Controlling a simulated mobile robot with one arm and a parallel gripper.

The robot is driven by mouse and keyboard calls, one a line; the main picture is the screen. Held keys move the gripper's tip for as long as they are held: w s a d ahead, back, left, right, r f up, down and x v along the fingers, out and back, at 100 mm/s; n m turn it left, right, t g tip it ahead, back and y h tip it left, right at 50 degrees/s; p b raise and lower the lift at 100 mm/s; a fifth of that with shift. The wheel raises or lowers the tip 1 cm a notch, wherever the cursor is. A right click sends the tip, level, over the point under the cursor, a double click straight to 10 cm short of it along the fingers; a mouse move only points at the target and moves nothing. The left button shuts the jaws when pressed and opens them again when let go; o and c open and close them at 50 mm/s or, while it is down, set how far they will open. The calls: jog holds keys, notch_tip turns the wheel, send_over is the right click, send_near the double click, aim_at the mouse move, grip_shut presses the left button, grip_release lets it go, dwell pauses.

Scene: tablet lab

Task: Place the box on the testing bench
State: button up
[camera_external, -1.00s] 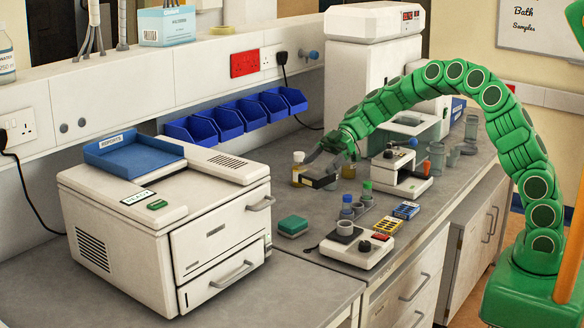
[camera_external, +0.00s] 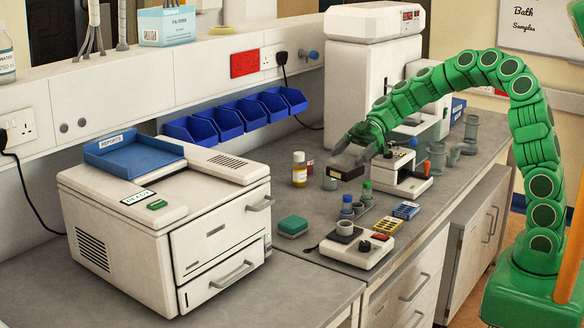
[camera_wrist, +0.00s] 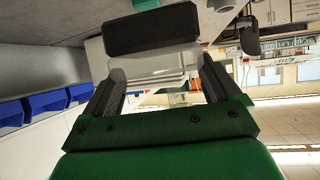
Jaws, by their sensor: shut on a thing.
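A small dark box (camera_external: 347,168) is held in the air above the bench. My gripper (camera_external: 354,155) is shut on it. In the wrist view the box (camera_wrist: 150,30) appears as a black block across the tips of my gripper (camera_wrist: 157,52). The grey testing bench (camera_external: 310,262) runs along the wall under the gripper. The height of the box above the bench is hard to tell.
A yellow bottle (camera_external: 299,174) stands left of the box, a white microscope-like device (camera_external: 412,185) right of it. A large printer (camera_external: 165,220) fills the left.

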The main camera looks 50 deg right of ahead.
jog(key=s+a+n+g, duration=0.2)
jog(key=s+a, duration=0.2)
jog(key=a, duration=0.4)
jog(key=s+a+n+g, duration=0.3)
jog(key=s+a, duration=0.1)
jog(key=a, duration=0.4)
jog(key=shift+s+a, duration=0.2)
jog(key=shift+a, duration=0.2)
jog(key=s+a+n+g+h, duration=0.2)
jog(key=s+a+n+g, duration=0.3)
jog(key=s+a, duration=0.7)
jog(key=shift+s+a+h, duration=0.3)
jog(key=shift+s+h, duration=0.1)
jog(key=shift+s, duration=0.3)
jog(key=shift+w+a+f, duration=2.35)
jog(key=shift+w+f, duration=0.25)
jog(key=shift+w, duration=0.05)
jog(key=shift+w+a+f, duration=2.35)
jog(key=shift+w+f, duration=0.2)
jog(key=shift+w, duration=0.05)
jog(key=shift+f, duration=1.25)
jog(key=shift+f, duration=0.15)
